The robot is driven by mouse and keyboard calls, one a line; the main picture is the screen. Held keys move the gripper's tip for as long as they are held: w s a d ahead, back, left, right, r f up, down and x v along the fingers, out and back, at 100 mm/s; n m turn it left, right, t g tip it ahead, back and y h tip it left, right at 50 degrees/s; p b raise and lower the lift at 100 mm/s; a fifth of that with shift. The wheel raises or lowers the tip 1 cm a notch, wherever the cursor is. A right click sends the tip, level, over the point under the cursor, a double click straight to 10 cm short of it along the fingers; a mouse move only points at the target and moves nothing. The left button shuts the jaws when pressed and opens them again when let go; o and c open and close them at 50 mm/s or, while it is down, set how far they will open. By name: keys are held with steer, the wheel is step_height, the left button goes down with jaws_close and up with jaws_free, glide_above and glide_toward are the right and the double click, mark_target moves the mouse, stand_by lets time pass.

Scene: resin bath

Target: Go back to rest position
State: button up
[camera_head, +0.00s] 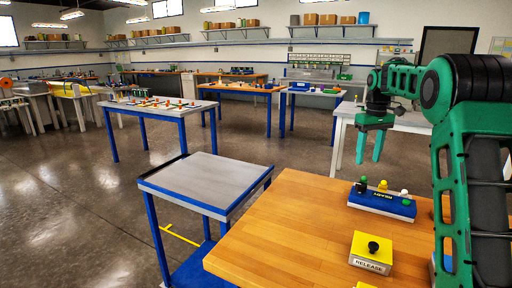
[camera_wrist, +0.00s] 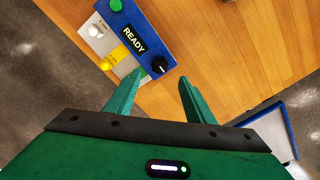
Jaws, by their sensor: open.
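My gripper (camera_head: 370,143) hangs from the green arm on the right of the head view, with its two green fingers pointing down and apart. In the wrist view my gripper (camera_wrist: 158,92) is open, with nothing between its fingers. Beyond the fingertips lies the blue READY box (camera_wrist: 140,35), with green, white and yellow knobs and a black knob. In the head view the READY box (camera_head: 390,207) sits on the wooden table (camera_head: 290,225); the gripper shows above and behind it there, apart from it.
A yellow RELEASE box (camera_head: 371,253) with a black button stands on the wooden table. A blue-framed cart (camera_head: 205,182) with a bare grey top stands to the left. Other worktables (camera_head: 160,107) stand farther back. Open floor (camera_head: 70,200) lies at the left.

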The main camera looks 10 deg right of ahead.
steer(key=s+a+f+m, duration=0.1)
steer(key=s+a+m, duration=0.15)
steer(key=s, duration=1.35)
steer(key=s+a+f+m, duration=0.15)
steer(key=s+m, duration=0.25)
steer(key=s, duration=1.3)
steer(key=s+a+f+m, duration=0.1)
steer(key=s+a+f, duration=0.1)
steer(key=s, duration=0.5)
steer(key=s+a+f, duration=0.2)
steer(key=s+f, duration=0.3)
steer(key=s, duration=0.1)
steer(key=shift+s+m, duration=0.35)
steer(key=shift+s, duration=0.05)
steer(key=shift+f, duration=0.1)
steer(key=shift+w+f, duration=0.25)
steer(key=shift+w, duration=0.4)
